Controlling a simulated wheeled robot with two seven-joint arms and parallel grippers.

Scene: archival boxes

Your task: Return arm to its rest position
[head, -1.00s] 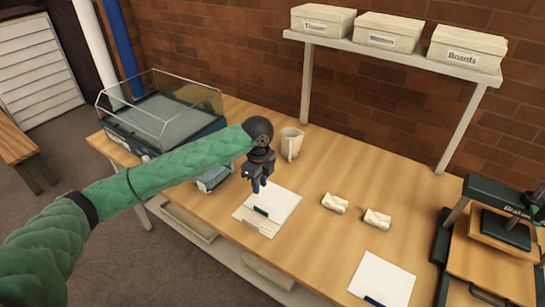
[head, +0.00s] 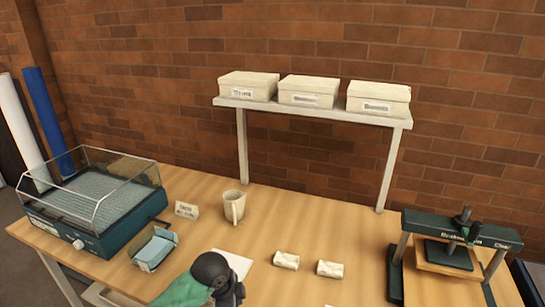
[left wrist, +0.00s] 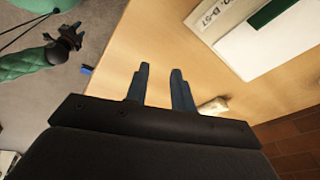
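My left arm in its green quilted sleeve enters at the bottom of the head view. Its dark wrist and left gripper (head: 228,290) are cut off by the lower edge, so the fingertips are hidden there. In the left wrist view my left gripper (left wrist: 161,80) has its two blue-grey fingers apart with nothing between them, above the wooden tabletop. My right gripper (left wrist: 72,38), dark on a green-sleeved arm, shows at the upper left of that view over grey floor. It is too small to tell whether it is open. The right arm is outside the head view.
The wooden table (head: 190,262) holds a clear-lidded tank (head: 95,200), a blue-lined tray (head: 155,248), a mug (head: 234,206), two wrapped bundles (head: 286,261) and a press (head: 455,245). A white sheet (head: 234,262) lies beside my left wrist. Boxes stand on the shelf (head: 310,114).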

